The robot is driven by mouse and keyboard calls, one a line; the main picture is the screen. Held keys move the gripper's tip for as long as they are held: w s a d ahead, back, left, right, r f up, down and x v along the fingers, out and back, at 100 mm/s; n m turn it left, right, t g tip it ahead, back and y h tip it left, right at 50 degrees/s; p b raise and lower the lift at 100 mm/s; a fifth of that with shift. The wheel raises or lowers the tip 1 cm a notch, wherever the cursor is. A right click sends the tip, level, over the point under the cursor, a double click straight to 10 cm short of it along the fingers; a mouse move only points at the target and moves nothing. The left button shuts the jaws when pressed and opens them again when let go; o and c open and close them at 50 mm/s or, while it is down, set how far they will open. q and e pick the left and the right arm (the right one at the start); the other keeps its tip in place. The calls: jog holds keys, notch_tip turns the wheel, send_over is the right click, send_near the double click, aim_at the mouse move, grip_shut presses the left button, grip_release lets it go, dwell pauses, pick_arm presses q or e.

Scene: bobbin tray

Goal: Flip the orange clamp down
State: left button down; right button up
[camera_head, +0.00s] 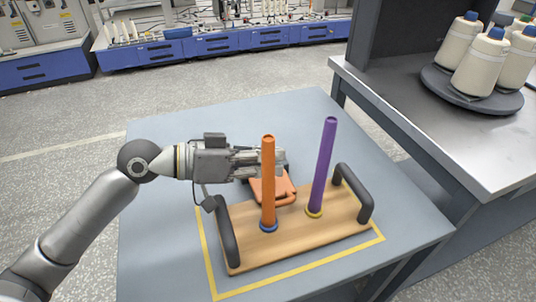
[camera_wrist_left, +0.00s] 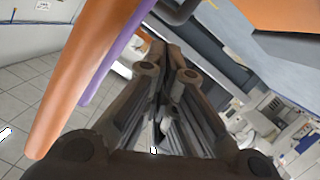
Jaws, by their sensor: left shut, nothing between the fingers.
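The orange clamp (camera_head: 268,190) is at the back edge of the wooden board (camera_head: 245,248), behind and right of the orange rod (camera_head: 268,185). Part of it is hidden by that rod and my gripper; I cannot tell its exact tilt. My left gripper (camera_head: 281,162) is shut and empty, reaching in from the left behind the orange rod. Its fingertips are just above the clamp; I cannot tell whether they touch. In the left wrist view the closed fingers (camera_wrist_left: 160,60) point past the orange rod (camera_wrist_left: 75,80). My right gripper is not in view.
A purple rod (camera_head: 323,165) stands on the board's right half. Black handles (camera_head: 227,235) (camera_head: 354,193) rise at both ends. Yellow tape marks the grey table (camera_head: 160,240). A side bench (camera_head: 440,125) holds a round tray of yarn bobbins (camera_head: 478,62).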

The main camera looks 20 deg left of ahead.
pick_arm(q)
jog(key=shift+s+a, duration=0.1)
dwell(0.5)
jog(key=v, duration=1.1)
jog(key=shift+s+a, duration=0.2)
jog(key=shift+a, duration=0.1)
dwell(0.4)
